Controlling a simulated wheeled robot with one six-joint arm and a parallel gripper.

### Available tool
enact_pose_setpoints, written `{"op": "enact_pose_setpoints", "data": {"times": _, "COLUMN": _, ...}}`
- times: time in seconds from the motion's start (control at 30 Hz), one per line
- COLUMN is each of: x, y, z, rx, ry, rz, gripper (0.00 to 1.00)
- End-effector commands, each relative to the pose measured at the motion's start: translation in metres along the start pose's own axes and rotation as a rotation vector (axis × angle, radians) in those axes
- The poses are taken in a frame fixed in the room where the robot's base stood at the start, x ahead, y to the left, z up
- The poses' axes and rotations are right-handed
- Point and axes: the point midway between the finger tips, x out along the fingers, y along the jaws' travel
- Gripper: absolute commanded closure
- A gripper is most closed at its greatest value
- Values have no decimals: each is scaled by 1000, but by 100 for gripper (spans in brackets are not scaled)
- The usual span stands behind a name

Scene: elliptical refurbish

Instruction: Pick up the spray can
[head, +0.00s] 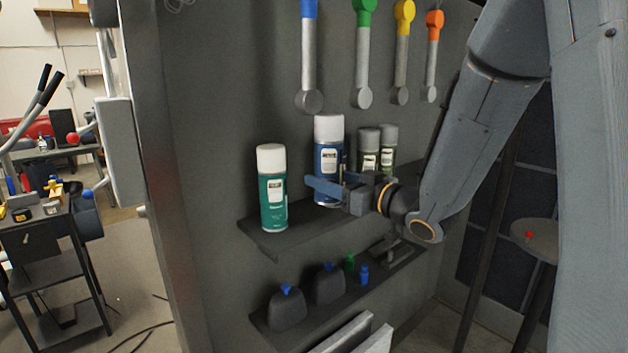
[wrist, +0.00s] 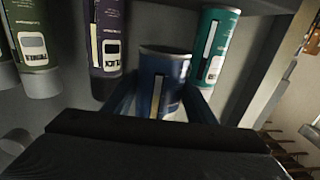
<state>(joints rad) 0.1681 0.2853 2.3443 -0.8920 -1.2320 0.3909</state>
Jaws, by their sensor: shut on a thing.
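My gripper (head: 330,180) reaches in from the right at the upper shelf and is shut on a blue spray can (head: 328,140) with a white cap. One finger crosses in front of the can's lower half; the other finger is mostly hidden. In the wrist view the blue can (wrist: 160,78) stands between the two fingers. The can looks upright in the head view; whether its base touches the shelf is hard to tell.
The upper shelf (head: 270,240) is narrow, with a panel behind it. A lower shelf holds dark bottles (head: 288,308) with blue caps and small bottles. Tools with coloured heads (head: 362,50) hang above. In the wrist view a purple-blue can (wrist: 107,40) stands close to the held can.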

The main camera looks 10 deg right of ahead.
Motion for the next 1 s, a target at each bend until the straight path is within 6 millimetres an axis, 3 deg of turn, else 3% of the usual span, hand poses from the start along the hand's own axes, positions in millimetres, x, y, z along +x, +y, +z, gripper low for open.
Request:
{"op": "enact_pose_setpoints", "data": {"times": 0.3, "x": -66, "y": -2, "z": 0, "rx": -1, "ry": 2, "rz": 5, "gripper": 76}}
{"op": "enact_pose_setpoints", "data": {"times": 0.5, "x": -98, "y": -5, "z": 0, "rx": -1, "ry": 2, "rz": 3, "gripper": 76}}
{"op": "enact_pose_setpoints", "data": {"times": 0.7, "x": -112, "y": -7, "z": 0, "rx": 0, "ry": 1, "rz": 2, "gripper": 76}}
{"op": "enact_pose_setpoints", "data": {"times": 1.0, "x": -114, "y": -8, "z": 0, "rx": 0, "ry": 1, "rz": -1, "gripper": 76}}
